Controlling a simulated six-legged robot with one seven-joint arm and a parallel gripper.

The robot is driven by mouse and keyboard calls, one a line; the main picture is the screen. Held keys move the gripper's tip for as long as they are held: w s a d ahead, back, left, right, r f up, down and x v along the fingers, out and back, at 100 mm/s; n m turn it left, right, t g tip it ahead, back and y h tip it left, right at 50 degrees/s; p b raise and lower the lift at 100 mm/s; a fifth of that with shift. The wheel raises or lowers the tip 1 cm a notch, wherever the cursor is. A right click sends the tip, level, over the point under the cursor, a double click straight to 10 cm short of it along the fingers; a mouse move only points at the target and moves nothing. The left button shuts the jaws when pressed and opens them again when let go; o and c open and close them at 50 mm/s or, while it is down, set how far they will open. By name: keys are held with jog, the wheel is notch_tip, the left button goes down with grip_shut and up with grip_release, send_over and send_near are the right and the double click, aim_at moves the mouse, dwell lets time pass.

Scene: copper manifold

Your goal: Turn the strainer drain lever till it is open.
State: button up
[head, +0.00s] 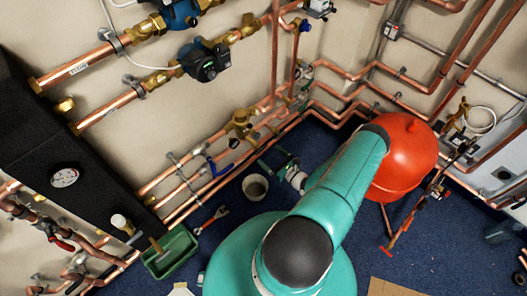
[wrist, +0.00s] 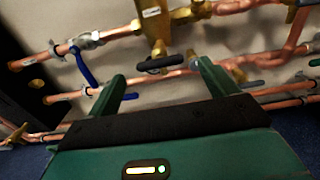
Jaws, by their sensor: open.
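A brass strainer body (wrist: 154,25) hangs on the copper pipe in the wrist view. Below it sits a small black lever (wrist: 160,63), lying roughly level across the picture. In the head view the brass body (head: 241,120) is on the wall pipes, with the dark lever (head: 234,143) just under it. My gripper (wrist: 160,75) is open and empty. Its two green fingers point toward the wall, and the lever shows between their tips. I cannot tell how far ahead it is. In the head view my gripper (head: 272,165) is small, right of and below the lever.
A blue lever (wrist: 84,66) hangs from the pipe to the left; it also shows in the head view (head: 212,166). Copper pipes run along the wall. A grey bucket (head: 255,177), wrench (head: 211,219), green toolbox (head: 181,257) and red vessel (head: 407,155) stand or lie nearby.

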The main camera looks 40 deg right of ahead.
aim_at(263, 150)
jog(key=shift+w+a, duration=0.15)
jog(key=shift+w, duration=2.2)
jog(key=c, duration=1)
